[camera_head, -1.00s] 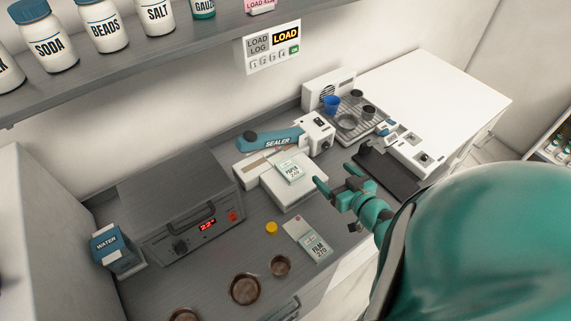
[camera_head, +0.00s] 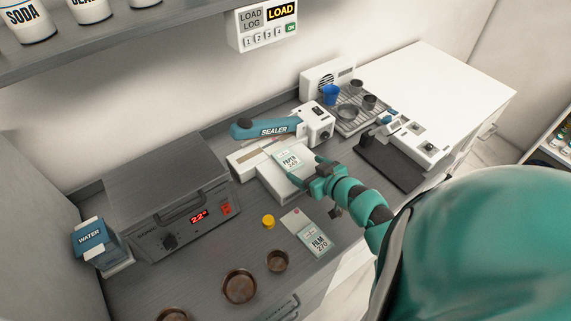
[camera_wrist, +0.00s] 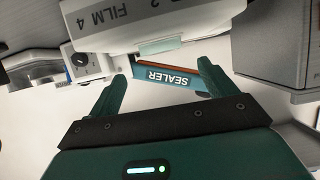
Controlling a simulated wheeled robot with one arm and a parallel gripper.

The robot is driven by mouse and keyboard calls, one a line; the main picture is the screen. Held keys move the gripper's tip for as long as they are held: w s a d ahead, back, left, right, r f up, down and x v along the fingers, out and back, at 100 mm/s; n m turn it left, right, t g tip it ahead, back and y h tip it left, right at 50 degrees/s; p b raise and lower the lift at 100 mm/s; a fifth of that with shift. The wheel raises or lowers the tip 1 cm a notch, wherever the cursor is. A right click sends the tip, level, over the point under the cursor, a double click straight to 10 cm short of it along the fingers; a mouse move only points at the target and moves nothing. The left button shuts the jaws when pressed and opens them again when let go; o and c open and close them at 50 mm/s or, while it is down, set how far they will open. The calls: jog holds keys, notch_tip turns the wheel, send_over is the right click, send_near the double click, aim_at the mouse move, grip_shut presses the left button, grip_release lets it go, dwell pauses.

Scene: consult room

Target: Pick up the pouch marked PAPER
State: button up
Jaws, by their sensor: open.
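The pouch marked PAPER (camera_head: 288,161) is a small pale pouch with a green label. It lies on the white platform (camera_head: 270,178) in front of the sealer (camera_head: 270,129). My gripper (camera_head: 307,172) is open and empty, with its fingers close to the right end of the pouch; I cannot tell whether they touch it. In the wrist view my gripper (camera_wrist: 164,80) has its two fingers spread apart, with the sealer (camera_wrist: 167,78) upside down beyond them. A pale green strip at the top there may be the pouch's edge, but I cannot be sure.
A pouch marked FILM (camera_head: 315,240) lies on the counter, near a yellow cap (camera_head: 268,221) and brown dishes (camera_head: 240,287). A grey device with a red display (camera_head: 198,216) stands left. A rack with cups (camera_head: 355,119) and a dark-plated scale (camera_head: 390,165) stand right.

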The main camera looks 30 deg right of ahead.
aim_at(286, 157)
jog(key=x, duration=0.2)
jog(key=shift+w+a+r+p, duration=0.1)
jog(key=shift+w+a+p, duration=0.05)
jog(key=shift+w+p, duration=0.2)
jog(key=shift+w+f, duration=0.3)
jog(key=shift+w, duration=0.3)
jog(key=shift+w+a+f+p, duration=0.1)
jog(key=shift+w+a+p, duration=0.15)
jog(key=shift+w+p, duration=0.4)
jog(key=shift+p+x, duration=0.9)
jog(key=shift+x, duration=1.1)
jog(key=shift+s, duration=0.1)
jog(key=shift+c, duration=0.4)
jog(key=c, duration=1.3)
jog(key=shift+o, duration=0.3)
